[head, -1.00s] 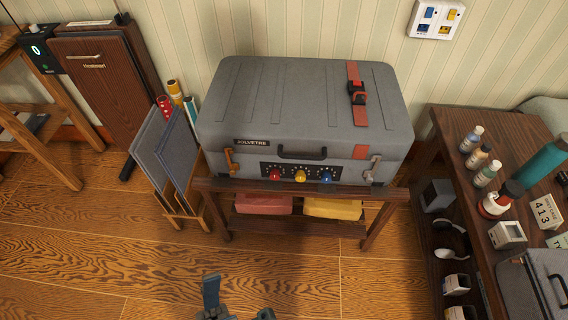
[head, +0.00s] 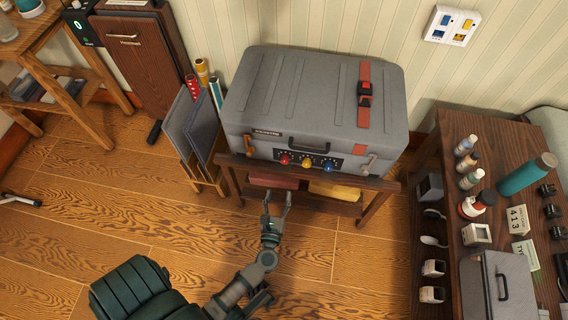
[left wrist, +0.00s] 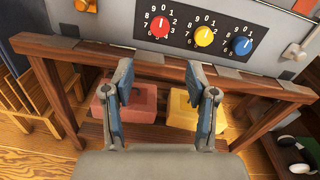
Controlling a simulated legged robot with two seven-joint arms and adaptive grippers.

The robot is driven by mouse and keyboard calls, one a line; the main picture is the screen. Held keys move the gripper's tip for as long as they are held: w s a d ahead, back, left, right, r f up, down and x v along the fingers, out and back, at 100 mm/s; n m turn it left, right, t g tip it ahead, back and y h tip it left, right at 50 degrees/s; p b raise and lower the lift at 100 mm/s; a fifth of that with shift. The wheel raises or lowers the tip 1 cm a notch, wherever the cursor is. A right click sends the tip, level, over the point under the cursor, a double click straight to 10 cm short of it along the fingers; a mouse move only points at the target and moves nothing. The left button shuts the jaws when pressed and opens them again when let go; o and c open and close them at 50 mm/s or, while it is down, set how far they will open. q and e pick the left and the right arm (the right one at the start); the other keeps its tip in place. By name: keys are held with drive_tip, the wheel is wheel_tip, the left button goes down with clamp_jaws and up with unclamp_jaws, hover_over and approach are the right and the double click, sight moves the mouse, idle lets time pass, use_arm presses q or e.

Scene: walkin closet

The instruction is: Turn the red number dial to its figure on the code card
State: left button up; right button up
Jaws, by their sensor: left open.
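The red number dial (head: 284,160) is the leftmost of three dials on the black panel of the grey case (head: 315,95). It also shows in the left wrist view (left wrist: 160,27), ringed by white figures; its exact setting is hard to read. My left gripper (head: 277,203) is open and empty, in front of and below the panel, not touching the dial. In the left wrist view its fingers (left wrist: 160,78) point forward, below the red dial. My right gripper is not in view.
Yellow (left wrist: 204,37) and blue (left wrist: 241,43) dials sit right of the red one. The stand's wooden front rail (left wrist: 85,48) runs below the panel. Latches flank the panel. A folder rack (head: 205,172) stands left of the stand. Floor in front is clear.

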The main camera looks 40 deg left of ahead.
sight(285, 163)
use_arm(q)
drive_tip(key=x, duration=1.2)
drive_tip(key=shift+w+a+r+b, duration=0.15)
drive_tip(key=shift+w+a+b, duration=0.1)
drive_tip(key=shift+w+b, duration=0.15)
clamp_jaws()
